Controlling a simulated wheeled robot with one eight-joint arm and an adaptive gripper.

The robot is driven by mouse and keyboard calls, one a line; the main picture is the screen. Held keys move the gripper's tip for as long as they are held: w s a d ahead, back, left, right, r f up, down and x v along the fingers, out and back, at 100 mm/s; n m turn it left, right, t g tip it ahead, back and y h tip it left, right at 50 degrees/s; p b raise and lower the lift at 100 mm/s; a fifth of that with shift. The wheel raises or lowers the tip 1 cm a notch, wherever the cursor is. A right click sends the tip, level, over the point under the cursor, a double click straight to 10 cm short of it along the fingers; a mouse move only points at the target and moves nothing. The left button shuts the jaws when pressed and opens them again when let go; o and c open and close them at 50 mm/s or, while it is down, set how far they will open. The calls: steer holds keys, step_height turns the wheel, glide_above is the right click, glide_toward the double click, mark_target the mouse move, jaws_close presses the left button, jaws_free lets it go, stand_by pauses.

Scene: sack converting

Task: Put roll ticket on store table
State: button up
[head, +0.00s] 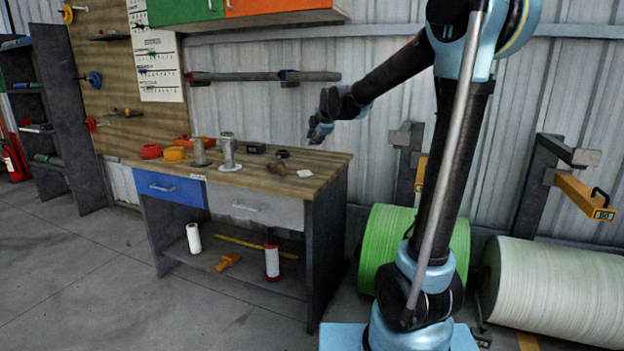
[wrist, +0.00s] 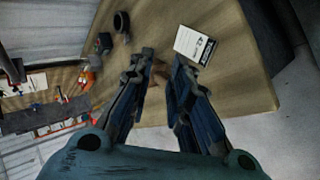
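A small white card with dark print, which looks like the roll ticket (wrist: 193,45), lies flat on the wooden top of the workbench. It also shows in the head view (head: 305,173) near the bench's right front corner. The workbench (head: 255,181) has a blue and a grey drawer; I cannot tell whether it is the store table. My gripper (head: 320,131) is above the bench's right part, pointing down. In the wrist view my gripper (wrist: 163,60) is open, its fingers apart with nothing held. The card is just beyond the right fingertip, not between the fingers.
A brown object (head: 280,169) lies near the card, partly hidden by the fingers in the wrist view. Metal cylinders (head: 228,152), tape rolls (head: 174,154) and a small black device (head: 256,148) stand on the bench. Green (head: 385,245) and white (head: 555,290) rolls are at right.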

steer(key=s+d+f+m+g+h, duration=0.15)
steer(key=s+d+f+m, duration=0.3)
steer(key=s+d, duration=0.5)
steer(key=s+d+f+m+g+h, duration=0.15)
steer(key=s+d+f+m, duration=0.35)
steer(key=s, duration=0.7)
steer(key=s+d+f+m+g, duration=0.1)
steer(key=s+d+f+m, duration=0.2)
steer(key=s, duration=0.4)
steer(key=s+d+f+m+g, duration=0.1)
steer(key=s+d+f+m, duration=0.2)
steer(key=s+f+m, duration=0.2)
steer(key=s+d+f+m+g, duration=0.1)
steer(key=s+f+m, duration=0.3)
steer(key=s, duration=0.6)
steer(key=shift+s+d+f+g+h, duration=0.3)
steer(key=shift+s+d+f+g, duration=0.15)
steer(key=shift+d, duration=0.45)
steer(key=shift+w, duration=0.15)
